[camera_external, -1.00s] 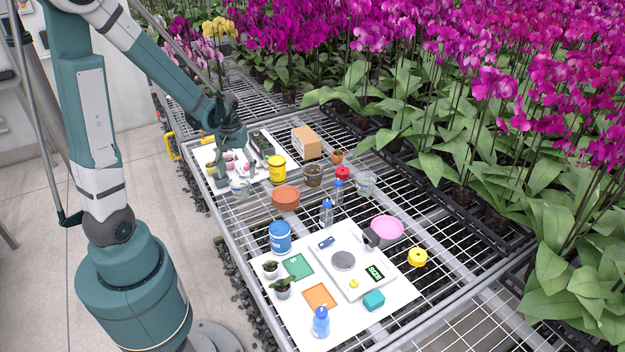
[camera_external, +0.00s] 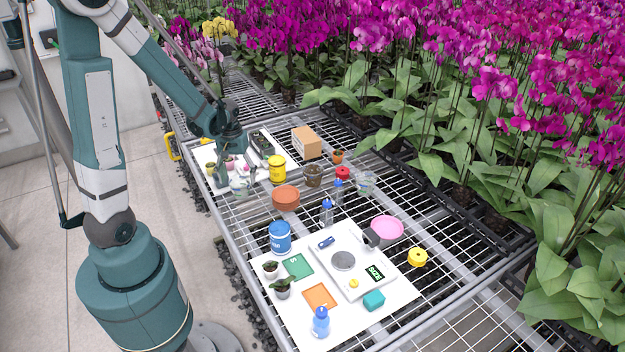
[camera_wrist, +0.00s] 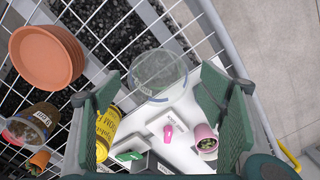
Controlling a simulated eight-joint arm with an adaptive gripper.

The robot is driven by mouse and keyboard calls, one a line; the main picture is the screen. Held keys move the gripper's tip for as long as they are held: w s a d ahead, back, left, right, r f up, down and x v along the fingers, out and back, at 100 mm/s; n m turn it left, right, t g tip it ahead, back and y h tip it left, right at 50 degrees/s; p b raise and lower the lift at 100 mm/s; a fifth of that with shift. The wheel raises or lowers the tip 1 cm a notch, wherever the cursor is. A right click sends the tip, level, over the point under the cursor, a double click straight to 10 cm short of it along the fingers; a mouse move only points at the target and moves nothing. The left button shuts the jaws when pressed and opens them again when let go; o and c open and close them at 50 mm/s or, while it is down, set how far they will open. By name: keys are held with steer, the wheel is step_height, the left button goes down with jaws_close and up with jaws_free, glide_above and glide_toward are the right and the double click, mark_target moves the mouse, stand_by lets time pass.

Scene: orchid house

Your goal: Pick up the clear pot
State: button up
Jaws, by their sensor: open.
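A clear pot (camera_wrist: 158,74) with a round rim shows between and just beyond my fingertips in the wrist view. In the outside view the clear pot (camera_external: 240,188) stands near the bench's left edge, directly under my gripper (camera_external: 236,172). My gripper is open and empty, with one green finger (camera_wrist: 97,110) to the left of the pot and one (camera_wrist: 222,100) to the right. I cannot tell whether either finger touches it. Another clear cup-like pot (camera_external: 365,184) stands on the mesh farther right.
Close by are a yellow tin (camera_external: 277,169), a stack of terracotta saucers (camera_external: 286,197), a pink pot (camera_wrist: 204,136) and a white board (camera_wrist: 184,110). A brown pot (camera_external: 313,176) and a cardboard box (camera_external: 306,142) stand farther right. Bare mesh lies left of the saucers in the outside view.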

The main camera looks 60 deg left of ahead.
steer(key=shift+w+f+b, duration=0.15)
steer(key=shift+f+b, duration=0.7)
steer(key=shift+f, duration=1.75)
steer(key=c, duration=0.8)
